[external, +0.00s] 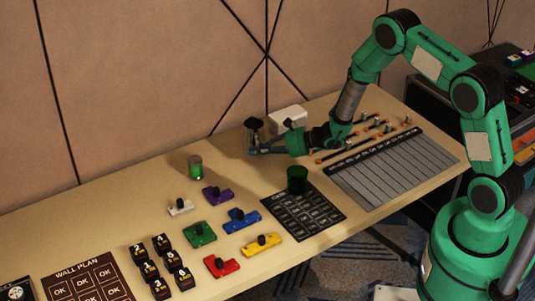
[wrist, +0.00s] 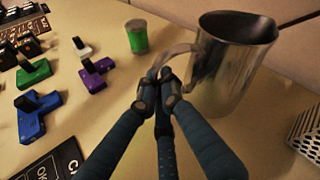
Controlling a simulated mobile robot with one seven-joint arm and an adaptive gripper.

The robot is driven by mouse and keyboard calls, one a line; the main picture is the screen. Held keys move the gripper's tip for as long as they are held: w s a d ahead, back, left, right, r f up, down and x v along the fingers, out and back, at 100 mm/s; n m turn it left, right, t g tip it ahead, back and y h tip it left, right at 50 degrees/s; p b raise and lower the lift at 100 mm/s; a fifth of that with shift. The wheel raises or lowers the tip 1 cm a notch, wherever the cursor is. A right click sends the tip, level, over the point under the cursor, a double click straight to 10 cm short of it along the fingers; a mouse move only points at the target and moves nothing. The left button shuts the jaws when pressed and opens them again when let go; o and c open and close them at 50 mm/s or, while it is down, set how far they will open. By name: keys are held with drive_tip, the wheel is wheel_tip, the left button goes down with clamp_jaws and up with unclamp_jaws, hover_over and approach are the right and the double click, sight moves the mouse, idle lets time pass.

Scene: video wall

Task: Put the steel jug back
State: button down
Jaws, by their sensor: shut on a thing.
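The steel jug (wrist: 232,72) is a shiny open-topped vessel with a handle on its left side in the wrist view. My gripper (wrist: 160,90) is shut on the jug's handle (wrist: 178,52), with the jug's body to the right of the fingers. The jug looks upright, close to the table top. I cannot tell whether its base touches the table. In the external view my gripper (external: 262,147) is low near the back edge of the table by the wall. The jug (external: 253,124) shows there only as a small dark shape, partly hidden by the gripper.
A green can (external: 195,167) stands left of my gripper; a dark green cup (external: 297,180) stands in front. Coloured blocks with knobs (external: 241,218) lie front left. A white box (external: 288,118) is close behind my gripper. A ruled chart (external: 393,169) lies on the right.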

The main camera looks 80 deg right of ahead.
drive_tip(key=shift+f+b, duration=0.4)
drive_tip(key=shift+f, duration=1.4)
drive_tip(key=shift+f, duration=0.1)
drive_tip(key=c, duration=1.9)
unclamp_jaws()
drive_tip(key=shift+c, duration=0.2)
drive_tip(key=p+v, duration=0.2)
drive_tip(key=v, duration=1)
